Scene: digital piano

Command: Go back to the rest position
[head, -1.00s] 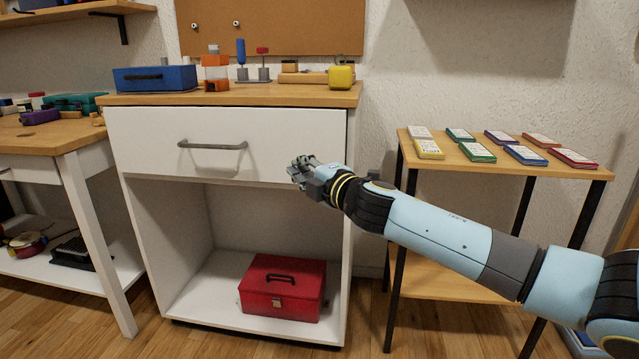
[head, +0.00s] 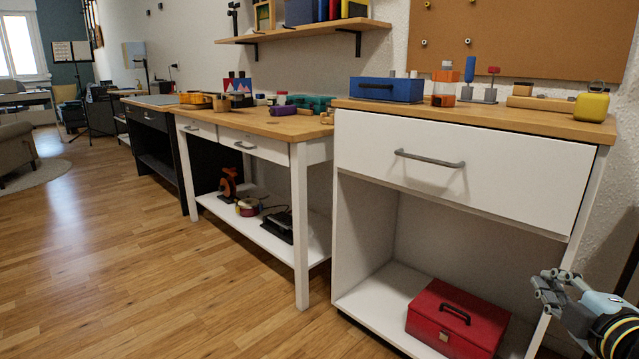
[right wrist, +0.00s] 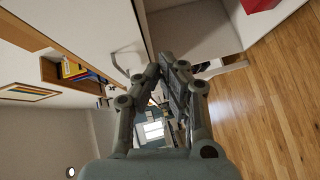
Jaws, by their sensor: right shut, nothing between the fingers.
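My right gripper (head: 553,291) is at the lower right of the head view, in front of the right side of the white cabinet (head: 372,225). Its fingers are shut and hold nothing. In the right wrist view the fingers (right wrist: 168,75) come together at the middle of the picture, with the cabinet's white front and the room beyond them. The gripper appears apart from the cabinet. My left gripper is not in the head view.
A red toolbox (head: 455,322) sits in the cabinet's open lower space. The drawer with its grey handle (head: 430,158) is shut. A white-legged workbench (head: 301,225) stands to the left. Open wooden floor (head: 120,270) fills the left and front.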

